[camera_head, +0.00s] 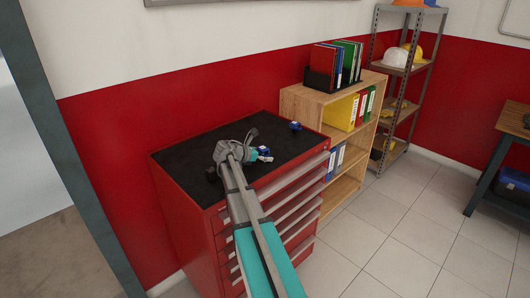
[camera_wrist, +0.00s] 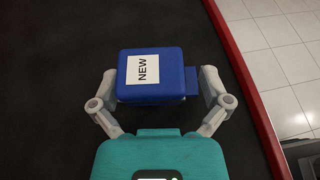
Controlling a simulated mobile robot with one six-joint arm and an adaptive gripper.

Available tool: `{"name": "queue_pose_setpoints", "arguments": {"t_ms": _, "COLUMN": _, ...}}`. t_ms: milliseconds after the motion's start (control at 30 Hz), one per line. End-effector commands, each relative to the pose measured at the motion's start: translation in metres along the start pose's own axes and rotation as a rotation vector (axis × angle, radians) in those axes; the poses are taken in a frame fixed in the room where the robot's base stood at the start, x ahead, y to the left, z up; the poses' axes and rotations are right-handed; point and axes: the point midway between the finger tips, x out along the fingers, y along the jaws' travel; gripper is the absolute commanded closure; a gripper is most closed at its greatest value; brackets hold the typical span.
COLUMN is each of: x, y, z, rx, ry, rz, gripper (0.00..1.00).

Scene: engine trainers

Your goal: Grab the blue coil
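The blue coil (camera_wrist: 155,75) is a boxy blue part with a white label reading NEW and a small block on its right side. It sits between the two fingers of my gripper (camera_wrist: 160,80) in the wrist view. The left finger meets its left edge and the right finger meets the side block, with no clear gap. In the head view my gripper (camera_head: 258,153) is over the black top of the red tool cabinet, with the blue coil (camera_head: 264,151) small at its tips. I cannot tell whether the coil rests on the top or is raised.
The red cabinet (camera_head: 185,228) has a black top (camera_head: 190,160) with a second small blue item (camera_head: 295,126) near its far right corner. A wooden shelf (camera_head: 295,100) with binders stands right behind it. Tiled floor (camera_head: 420,235) is clear to the right.

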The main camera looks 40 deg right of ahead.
Motion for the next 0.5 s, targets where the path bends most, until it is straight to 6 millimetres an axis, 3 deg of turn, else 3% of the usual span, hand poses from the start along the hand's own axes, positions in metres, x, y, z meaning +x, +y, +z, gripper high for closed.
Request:
{"name": "queue_pose_setpoints", "arguments": {"t_ms": 67, "x": -0.0001, "y": 0.0001, "z": -0.0001, "rx": 0.0, "ry": 0.0, "rz": 0.0, "gripper": 0.26}}
{"name": "queue_pose_setpoints", "arguments": {"t_ms": 333, "x": -0.0004, "y": 0.0002, "z": -0.0002, "rx": 0.0, "ry": 0.0, "rz": 0.0, "gripper": 0.76}}
{"name": "queue_pose_setpoints", "arguments": {"t_ms": 500, "x": -0.0005, "y": 0.0003, "z": -0.0002, "rx": 0.0, "ry": 0.0, "rz": 0.001, "gripper": 0.78}}
